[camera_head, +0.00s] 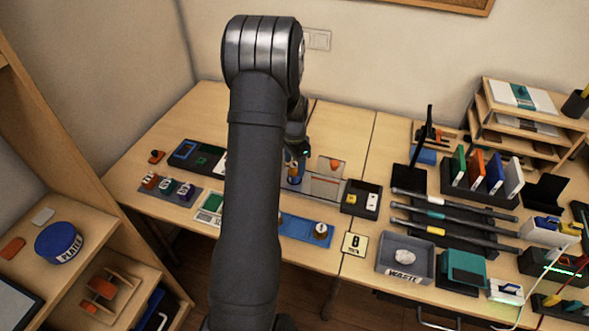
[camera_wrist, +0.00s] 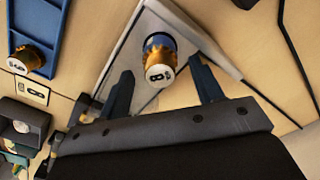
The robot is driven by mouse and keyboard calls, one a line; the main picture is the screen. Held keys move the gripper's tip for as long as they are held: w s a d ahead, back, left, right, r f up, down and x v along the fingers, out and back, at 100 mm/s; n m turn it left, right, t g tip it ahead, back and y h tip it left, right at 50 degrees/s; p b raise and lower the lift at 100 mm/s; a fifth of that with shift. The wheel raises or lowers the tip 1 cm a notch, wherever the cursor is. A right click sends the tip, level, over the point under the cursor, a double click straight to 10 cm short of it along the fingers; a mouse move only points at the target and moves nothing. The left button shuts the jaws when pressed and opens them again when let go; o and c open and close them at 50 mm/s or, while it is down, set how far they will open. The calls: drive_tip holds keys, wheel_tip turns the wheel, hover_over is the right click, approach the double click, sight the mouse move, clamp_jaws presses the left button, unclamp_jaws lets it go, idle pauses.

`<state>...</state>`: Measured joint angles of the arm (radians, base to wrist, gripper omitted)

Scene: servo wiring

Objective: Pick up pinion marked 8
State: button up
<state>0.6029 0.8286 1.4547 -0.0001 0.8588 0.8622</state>
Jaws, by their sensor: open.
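A brass pinion (camera_wrist: 160,56) with a blue band and a white end face marked 8 stands on a pale plate or tray (camera_wrist: 119,60) in the wrist view. In the head view this pinion (camera_head: 294,172) is partly hidden by my arm.
A card marked 8 (camera_head: 355,244) lies by the blue tray. A dark box (camera_head: 361,199), a grey waste bin (camera_head: 405,258) and dark rods (camera_head: 450,214) lie to the right. Coloured blocks (camera_head: 168,186) stand at left. My arm hides the middle of the table.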

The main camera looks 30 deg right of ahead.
drive_tip(key=c, duration=1.1)
drive_tip(key=shift+r, duration=0.1)
